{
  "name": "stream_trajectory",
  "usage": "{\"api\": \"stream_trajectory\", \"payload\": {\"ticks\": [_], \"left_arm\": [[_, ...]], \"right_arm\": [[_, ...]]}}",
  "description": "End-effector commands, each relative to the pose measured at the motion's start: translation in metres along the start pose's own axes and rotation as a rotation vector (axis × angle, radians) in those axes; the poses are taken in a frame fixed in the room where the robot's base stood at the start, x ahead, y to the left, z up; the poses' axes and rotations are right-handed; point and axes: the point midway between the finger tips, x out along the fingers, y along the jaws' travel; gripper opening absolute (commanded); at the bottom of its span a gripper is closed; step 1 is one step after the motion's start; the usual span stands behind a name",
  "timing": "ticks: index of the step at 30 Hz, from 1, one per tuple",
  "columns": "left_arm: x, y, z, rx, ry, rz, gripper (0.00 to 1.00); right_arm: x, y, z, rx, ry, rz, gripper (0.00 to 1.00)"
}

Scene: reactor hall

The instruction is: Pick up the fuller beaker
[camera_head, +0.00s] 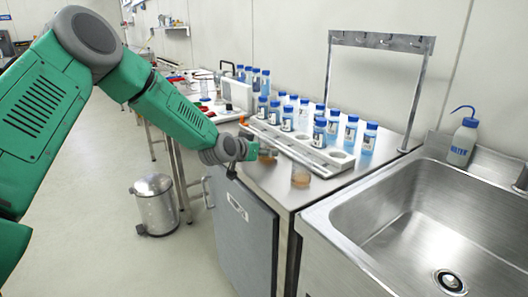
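Two small clear beakers with brownish contents stand near the front edge of the steel counter (262,184). The near beaker (300,174) is in plain view, with a low layer of amber liquid. The other beaker (268,151) is farther back and partly hidden by my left gripper (254,148); its fill level is hard to judge. My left arm reaches in from the left, and its gripper is right beside that farther beaker. The fingers are small and overlap the beaker, so I cannot tell whether they are open or touching it. My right gripper is out of view.
A pale rack (318,158) and several blue-capped bottles (332,125) stand behind the beakers. A metal frame with hooks (382,41) rises at the back. A sink (430,215) with a wash bottle (463,140) is at right. A bin (155,204) stands on the floor.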

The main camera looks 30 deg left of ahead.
Motion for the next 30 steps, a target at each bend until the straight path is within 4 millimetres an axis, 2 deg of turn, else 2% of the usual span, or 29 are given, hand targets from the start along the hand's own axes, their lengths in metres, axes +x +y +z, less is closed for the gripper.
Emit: {"api": "stream_trajectory", "payload": {"ticks": [8,12,13,21,30], "left_arm": [[0.001,0.017,-0.008,0.018,0.002,-0.003,0.69],[0.001,0.016,-0.007,0.017,0.002,-0.002,0.2],[0.001,0.015,-0.007,0.015,0.002,-0.001,0.13],[0.004,0.006,-0.005,0.005,0.006,0.002,0.14],[-0.001,0.011,-0.014,0.011,0.002,0.0,0.14]], "right_arm": [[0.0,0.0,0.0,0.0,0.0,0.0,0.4],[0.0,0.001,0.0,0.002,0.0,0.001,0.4],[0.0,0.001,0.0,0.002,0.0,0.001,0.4],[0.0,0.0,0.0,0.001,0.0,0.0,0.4],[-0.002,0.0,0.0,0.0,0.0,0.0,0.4]]}}
